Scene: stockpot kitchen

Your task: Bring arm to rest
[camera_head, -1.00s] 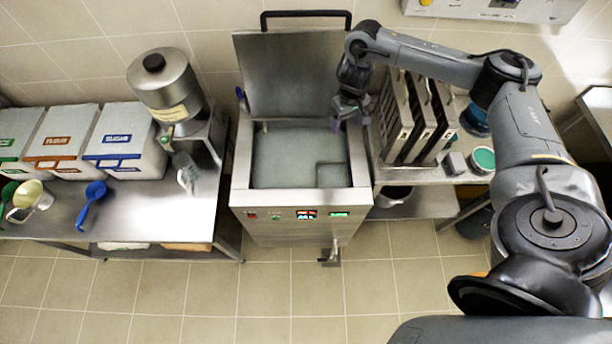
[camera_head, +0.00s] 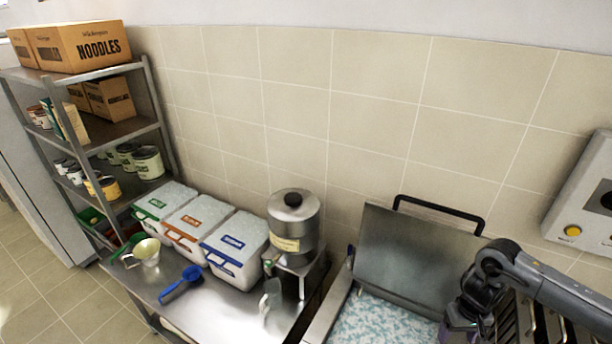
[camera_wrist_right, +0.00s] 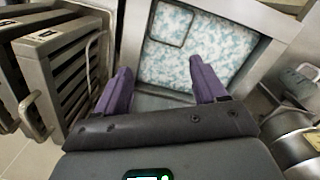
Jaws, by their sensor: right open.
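My right arm (camera_head: 540,275) enters the head view at the lower right. Its gripper (camera_head: 458,332) is at the bottom edge, over the right side of the open vat, partly cut off. In the right wrist view my right gripper (camera_wrist_right: 161,88) has its two purple fingers spread apart with nothing between them. The vat (camera_wrist_right: 258,62) lies beyond the fingers, with a blue-and-white mottled surface inside. Its lid (camera_head: 415,245) stands raised at the back. My left gripper is not in view.
Slotted grey racks (camera_wrist_right: 65,70) stand close beside the right gripper. A steel dispenser (camera_head: 293,220) and lidded bins (camera_head: 235,250) are on the counter at left. A shelf with cans and noodle boxes (camera_head: 78,46) stands further left. A wall control box (camera_head: 590,200) is at right.

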